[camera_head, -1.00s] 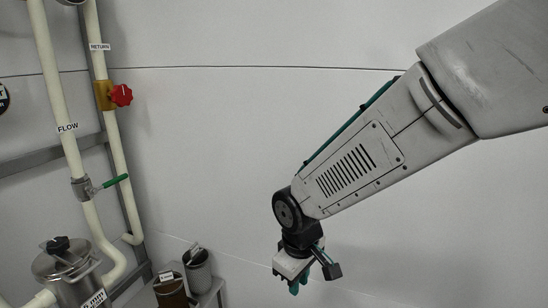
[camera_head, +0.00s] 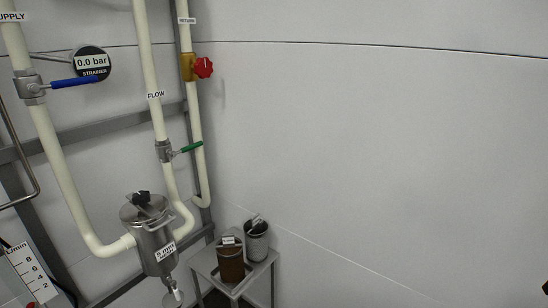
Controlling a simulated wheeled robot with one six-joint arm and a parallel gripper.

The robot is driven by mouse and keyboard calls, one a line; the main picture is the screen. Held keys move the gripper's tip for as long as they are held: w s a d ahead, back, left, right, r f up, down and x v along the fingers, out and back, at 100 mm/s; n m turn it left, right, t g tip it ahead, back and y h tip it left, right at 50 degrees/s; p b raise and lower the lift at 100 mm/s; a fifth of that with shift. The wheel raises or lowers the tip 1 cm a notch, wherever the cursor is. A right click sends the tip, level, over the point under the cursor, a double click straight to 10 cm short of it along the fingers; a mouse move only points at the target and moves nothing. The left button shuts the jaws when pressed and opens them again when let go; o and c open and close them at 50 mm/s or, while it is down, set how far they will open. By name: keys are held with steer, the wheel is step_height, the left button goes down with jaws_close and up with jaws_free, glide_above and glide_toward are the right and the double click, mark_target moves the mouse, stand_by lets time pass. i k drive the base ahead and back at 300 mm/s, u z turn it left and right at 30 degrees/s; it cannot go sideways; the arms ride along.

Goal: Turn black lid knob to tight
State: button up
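The black lid knob (camera_head: 142,197) sits on top of the steel lid (camera_head: 129,213) of the strainer pot (camera_head: 156,245), at the lower left in the head view. A bar lies across the lid under the knob. The pot hangs upright between two cream pipes and bears a white label. I cannot tell from here how tight the knob is. My gripper is out of view; only a small dark piece shows at the lower right edge.
A gauge (camera_head: 91,62) reads 0.0 bar. A blue valve handle (camera_head: 75,82), a green handle (camera_head: 190,147) and a red knob (camera_head: 204,67) stick out from pipes. A steel stand (camera_head: 259,269) holds a brown container (camera_head: 230,261) and a grey one (camera_head: 257,240). The right wall is bare.

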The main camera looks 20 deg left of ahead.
mark_target(142, 198)
steer(key=u, duration=1.6)
